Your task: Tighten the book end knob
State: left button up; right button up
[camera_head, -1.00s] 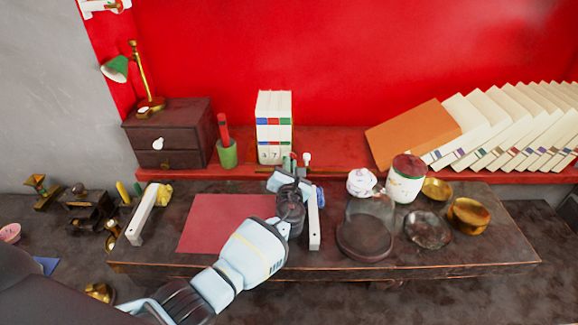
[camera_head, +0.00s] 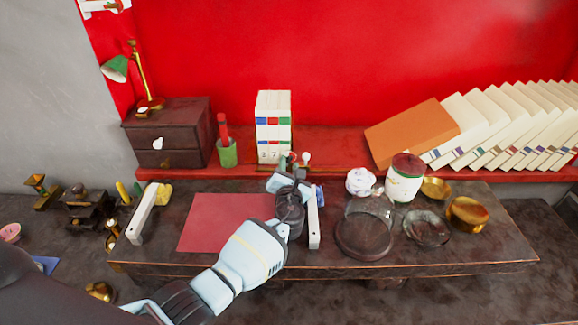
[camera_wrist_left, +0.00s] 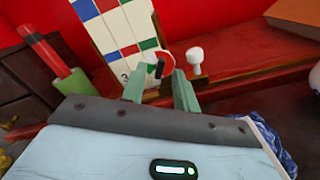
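A small red round knob (camera_head: 292,156) with a white part sits low in front of the white books. In the left wrist view the red knob (camera_wrist_left: 168,60) has a dark bar across it and shows between the tips of my green fingers. My left gripper (camera_head: 289,163) reaches up to it over the table. In the wrist view the left gripper (camera_wrist_left: 166,70) has its fingers apart, one on each side of the knob; contact is unclear. The white books (camera_head: 273,127) stand upright with coloured bands. My right gripper is not in view.
A white knob (camera_wrist_left: 195,57) stands just right of the red one. A green cup with a red stick (camera_head: 227,150) is left of the books. A white bar (camera_head: 313,220) stands beside my wrist. A glass dome (camera_head: 366,222) and a jar (camera_head: 405,178) are further right.

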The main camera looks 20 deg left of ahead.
pick_arm(q)
jog(key=shift+p+v, duration=0.3)
jog(key=shift+v, duration=3.35)
jog(key=shift+r, duration=0.15)
